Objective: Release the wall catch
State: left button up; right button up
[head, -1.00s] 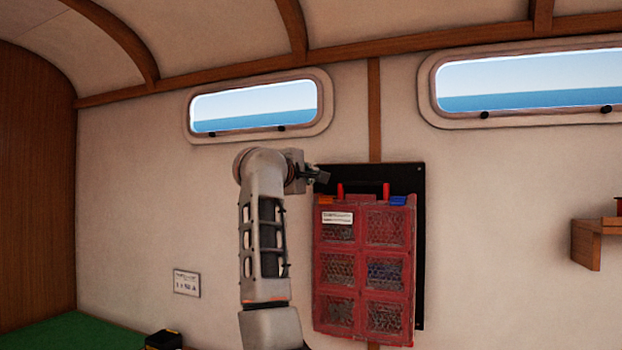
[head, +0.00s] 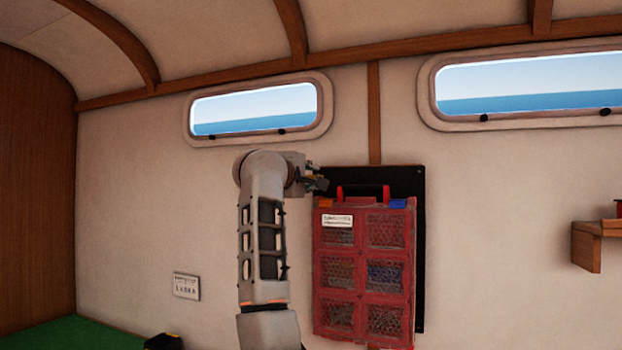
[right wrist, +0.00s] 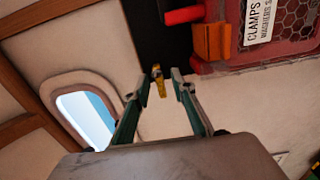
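A red case (head: 364,283) with mesh windows hangs on a black board (head: 421,250) on the wall. An orange latch (head: 326,202) and a blue latch (head: 397,203) sit at its top corners. My right gripper (head: 321,181) is at the board's upper left edge, above the orange latch. In the right wrist view, its two fingers (right wrist: 160,92) are apart. A small yellow piece (right wrist: 158,80), possibly the wall catch, shows between them at the board's edge. I cannot tell whether the fingers touch it. The orange latch (right wrist: 212,43) is to the right. My left gripper is out of view.
Two windows (head: 254,109) are high on the wall. A wooden shelf (head: 587,245) juts out at the right. A small sign (head: 187,286) is low on the wall at left, above a green surface (head: 70,335).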

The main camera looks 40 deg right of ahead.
jog(key=v, duration=0.7)
jog(key=shift+s+a, duration=0.15)
jog(key=shift+a, duration=0.1)
dwell(0.6)
